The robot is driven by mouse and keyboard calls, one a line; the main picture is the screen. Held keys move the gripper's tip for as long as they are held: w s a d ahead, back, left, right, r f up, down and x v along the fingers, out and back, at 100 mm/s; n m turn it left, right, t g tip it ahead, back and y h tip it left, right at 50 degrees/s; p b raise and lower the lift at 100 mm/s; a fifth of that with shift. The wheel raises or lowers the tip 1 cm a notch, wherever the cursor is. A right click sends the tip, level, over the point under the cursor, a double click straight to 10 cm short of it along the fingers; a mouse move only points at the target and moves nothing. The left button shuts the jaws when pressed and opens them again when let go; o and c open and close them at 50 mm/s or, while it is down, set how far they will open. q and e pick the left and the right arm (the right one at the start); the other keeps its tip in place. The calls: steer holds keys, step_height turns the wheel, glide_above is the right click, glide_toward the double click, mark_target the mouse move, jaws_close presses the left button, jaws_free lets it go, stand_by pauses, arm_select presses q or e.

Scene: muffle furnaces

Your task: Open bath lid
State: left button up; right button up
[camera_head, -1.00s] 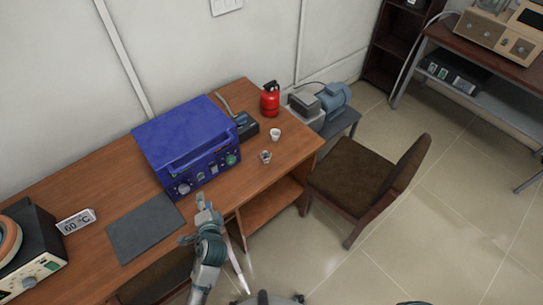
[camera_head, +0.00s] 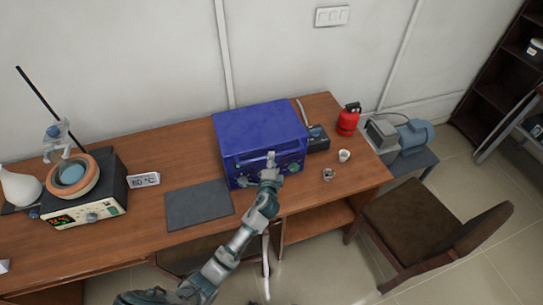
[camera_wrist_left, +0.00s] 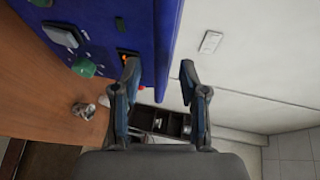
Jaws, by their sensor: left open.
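A blue box-shaped bath (camera_head: 260,125) stands on the wooden table in the head view, with a closed-looking flat top and knobs on its front. Its front and blue edge (camera_wrist_left: 164,30) also fill the upper left of the left wrist view. My left gripper (camera_head: 270,163) is at the front of the box, near the upper front edge. In the left wrist view the left gripper (camera_wrist_left: 160,80) is open, with a blue lip of the box reaching between its fingers. Whether the fingers touch it, I cannot tell. My right gripper is not in view.
A dark mat (camera_head: 198,205) and a "60 °C" sign (camera_head: 144,180) lie left of the box. A heater with an orange ring (camera_head: 72,180) stands further left. Small cups (camera_head: 344,156) and a red canister (camera_head: 348,119) are at the right. A chair (camera_head: 425,225) stands right of the table.

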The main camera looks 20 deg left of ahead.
arm_select(q)
steer(key=w, duration=0.3)
steer(key=shift+d+f, duration=0.1)
steer(key=shift+f, duration=0.15)
steer(key=shift+w, duration=0.15)
steer(key=shift+a+f, duration=0.1)
steer(key=shift+a, duration=0.6)
steer(key=c, duration=0.8)
steer(key=shift+d, duration=0.25)
jaws_close()
